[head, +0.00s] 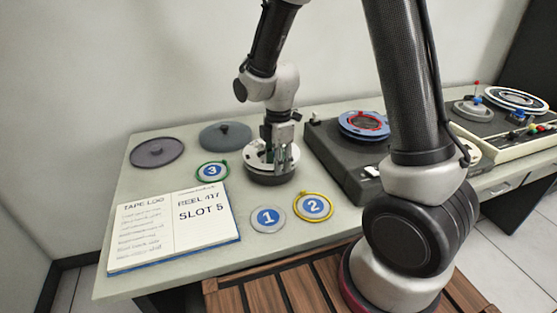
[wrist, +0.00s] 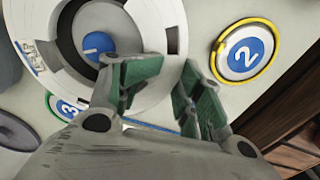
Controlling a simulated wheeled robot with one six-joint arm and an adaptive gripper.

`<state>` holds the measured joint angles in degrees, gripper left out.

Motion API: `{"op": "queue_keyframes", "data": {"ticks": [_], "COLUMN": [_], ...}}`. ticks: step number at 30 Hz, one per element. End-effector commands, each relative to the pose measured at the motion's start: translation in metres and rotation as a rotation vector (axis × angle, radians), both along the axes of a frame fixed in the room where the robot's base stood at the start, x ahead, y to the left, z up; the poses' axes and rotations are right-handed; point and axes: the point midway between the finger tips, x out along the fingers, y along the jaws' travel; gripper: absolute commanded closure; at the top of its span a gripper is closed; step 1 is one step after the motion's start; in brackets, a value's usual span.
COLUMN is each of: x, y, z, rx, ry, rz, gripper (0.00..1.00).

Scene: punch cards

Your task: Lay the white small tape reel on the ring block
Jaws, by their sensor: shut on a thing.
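The white small tape reel (head: 258,157) is in my gripper (head: 281,158), over a dark round block (head: 270,179) on the table, which I take for the ring block. In the head view little or no gap shows between reel and block; I cannot tell whether they touch. In the wrist view, the reel (wrist: 150,22) fills the upper left, with a dark slot and a label. The green-padded fingers of my gripper (wrist: 172,90) are at its near rim. A blue patch shows through its middle. The block is not clear in the wrist view.
Markers 1 (head: 268,219), 2 (head: 314,207) and 3 (head: 212,170) lie around the block. An open log book (head: 172,229) lies at left front. Two dark discs (head: 157,152) (head: 225,135) lie behind. A tape deck (head: 335,150) with a blue-red reel stands right.

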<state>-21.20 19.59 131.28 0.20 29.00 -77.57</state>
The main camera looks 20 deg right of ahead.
Motion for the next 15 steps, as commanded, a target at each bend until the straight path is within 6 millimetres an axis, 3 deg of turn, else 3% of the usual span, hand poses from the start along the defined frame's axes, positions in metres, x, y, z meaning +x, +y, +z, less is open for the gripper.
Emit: {"op": "queue_keyframes", "data": {"ticks": [15], "x": [0.0], "y": [0.0], "z": [-0.013], "rx": [0.0], "ry": [0.0], "rz": [0.0], "gripper": [1.0]}}
